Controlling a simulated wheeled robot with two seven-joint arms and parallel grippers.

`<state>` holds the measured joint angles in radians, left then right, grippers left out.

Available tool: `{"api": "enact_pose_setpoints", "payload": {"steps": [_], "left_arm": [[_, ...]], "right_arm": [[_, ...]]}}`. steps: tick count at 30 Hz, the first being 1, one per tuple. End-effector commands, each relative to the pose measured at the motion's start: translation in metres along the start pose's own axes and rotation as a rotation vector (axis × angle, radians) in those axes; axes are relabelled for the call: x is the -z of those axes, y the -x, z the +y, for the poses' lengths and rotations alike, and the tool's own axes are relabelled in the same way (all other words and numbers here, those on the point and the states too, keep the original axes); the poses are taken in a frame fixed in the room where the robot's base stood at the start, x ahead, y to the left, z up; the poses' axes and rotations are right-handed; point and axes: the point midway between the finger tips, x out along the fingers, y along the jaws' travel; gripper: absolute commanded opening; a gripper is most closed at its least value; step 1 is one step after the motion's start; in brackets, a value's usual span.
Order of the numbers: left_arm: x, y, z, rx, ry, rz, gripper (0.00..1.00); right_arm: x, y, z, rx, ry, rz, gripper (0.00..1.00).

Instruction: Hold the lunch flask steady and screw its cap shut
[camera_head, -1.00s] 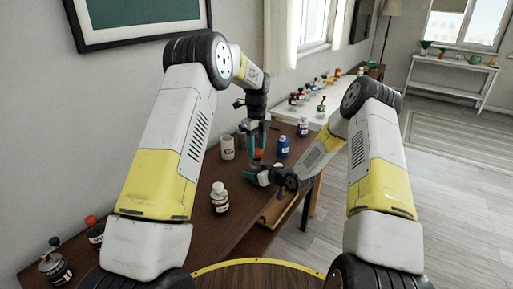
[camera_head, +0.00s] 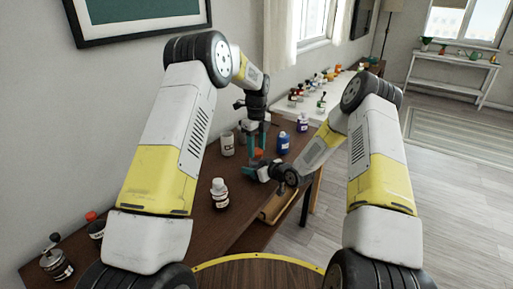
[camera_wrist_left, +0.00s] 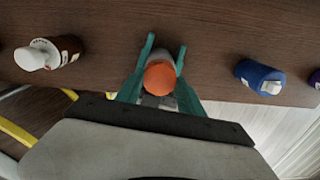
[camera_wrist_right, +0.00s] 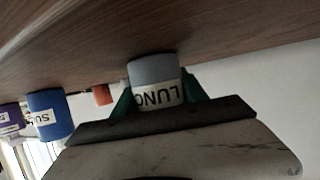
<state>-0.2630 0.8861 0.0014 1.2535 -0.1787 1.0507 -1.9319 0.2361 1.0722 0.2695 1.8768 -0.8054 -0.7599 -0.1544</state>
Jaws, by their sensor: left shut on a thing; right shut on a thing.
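The lunch flask (camera_wrist_right: 152,68) is grey with a white label whose letters appear upside down in the right wrist view. It seems to stand upright on the brown table. Its orange cap (camera_wrist_left: 160,78) shows in the left wrist view, between the teal fingers of my left gripper (camera_wrist_left: 162,52), which is shut on it from above. My right gripper (camera_wrist_right: 155,92) is shut around the flask's body, low over the table. In the head view the orange cap (camera_head: 258,153) is small, and the grippers largely hide the flask. The cap's thread is hidden.
A blue bottle (camera_wrist_left: 260,77) and a white-capped bottle (camera_wrist_left: 62,50) stand on either side, clear of the fingers. A white bottle (camera_head: 227,144) and a purple bottle (camera_head: 303,122) are near too. The near white-capped bottle (camera_head: 220,194) stands closer to me.

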Motion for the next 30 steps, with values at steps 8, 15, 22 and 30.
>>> {"api": "enact_pose_setpoints", "payload": {"steps": [8, 15, 22, 30], "left_arm": [[-0.0003, -0.0059, 0.0, 0.0, 0.001, 0.0, 0.08], [-0.0005, -0.0089, 0.0001, 0.001, -0.008, 0.0, 0.08], [-0.0012, -0.0098, 0.001, 0.001, -0.386, 0.004, 0.08], [-0.0005, -0.0097, 0.0002, 0.0, -0.821, 0.001, 0.08]], "right_arm": [[0.0004, 0.0, 0.0001, 0.0, 0.0, 0.001, 0.0], [0.0004, 0.0, 0.0001, 0.0, 0.0, 0.001, 0.0], [0.0003, 0.0, 0.0001, 0.0, 0.0, 0.001, 0.0], [0.0003, 0.0, 0.0002, 0.0, 0.0, 0.001, 0.0]]}}
